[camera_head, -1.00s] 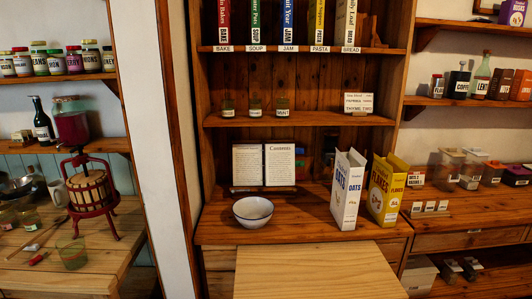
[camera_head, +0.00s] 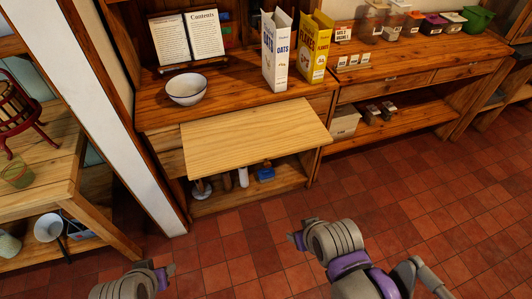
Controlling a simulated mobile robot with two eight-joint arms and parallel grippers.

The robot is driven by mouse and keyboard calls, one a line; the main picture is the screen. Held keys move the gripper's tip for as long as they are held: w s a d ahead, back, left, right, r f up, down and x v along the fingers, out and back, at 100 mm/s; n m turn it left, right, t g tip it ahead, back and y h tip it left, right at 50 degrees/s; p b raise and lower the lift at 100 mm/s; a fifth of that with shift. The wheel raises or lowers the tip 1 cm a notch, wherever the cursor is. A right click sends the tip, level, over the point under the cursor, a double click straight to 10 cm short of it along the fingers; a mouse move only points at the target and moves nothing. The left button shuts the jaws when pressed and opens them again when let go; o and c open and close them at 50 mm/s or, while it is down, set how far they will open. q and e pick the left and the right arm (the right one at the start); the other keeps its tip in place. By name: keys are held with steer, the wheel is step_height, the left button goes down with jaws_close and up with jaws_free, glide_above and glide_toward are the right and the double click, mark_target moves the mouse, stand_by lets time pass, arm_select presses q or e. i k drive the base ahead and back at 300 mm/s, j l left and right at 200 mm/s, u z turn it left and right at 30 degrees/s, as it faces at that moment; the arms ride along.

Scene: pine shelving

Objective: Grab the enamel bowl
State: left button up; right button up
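The enamel bowl (camera_head: 187,90) is white with a dark rim. It stands upright on the wooden counter (camera_head: 225,92), near the counter's left end and in front of an open book on a stand. Nothing touches it. My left gripper (camera_head: 165,273) is low in the picture, over the floor and well below the bowl. My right gripper (camera_head: 297,240) is also over the floor, lower right of the bowl. Both are apart from the bowl. Their fingers are small and turned away, so I cannot see whether they are open or shut.
A pale pull-out board (camera_head: 255,135) juts from the counter below the bowl. An oats box (camera_head: 276,52) and a yellow flakes box (camera_head: 315,48) stand right of the bowl. The open book (camera_head: 190,40) is behind it. A white post (camera_head: 105,110) is at left. The tiled floor (camera_head: 400,200) is clear.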

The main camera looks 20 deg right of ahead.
mark_target(187, 89)
steer(key=i+j, duration=0.2)
steer(key=i, duration=0.2)
steer(key=i+j, duration=0.2)
steer(key=i, duration=0.25)
steer(key=i+j, duration=0.25)
steer(key=i, duration=0.15)
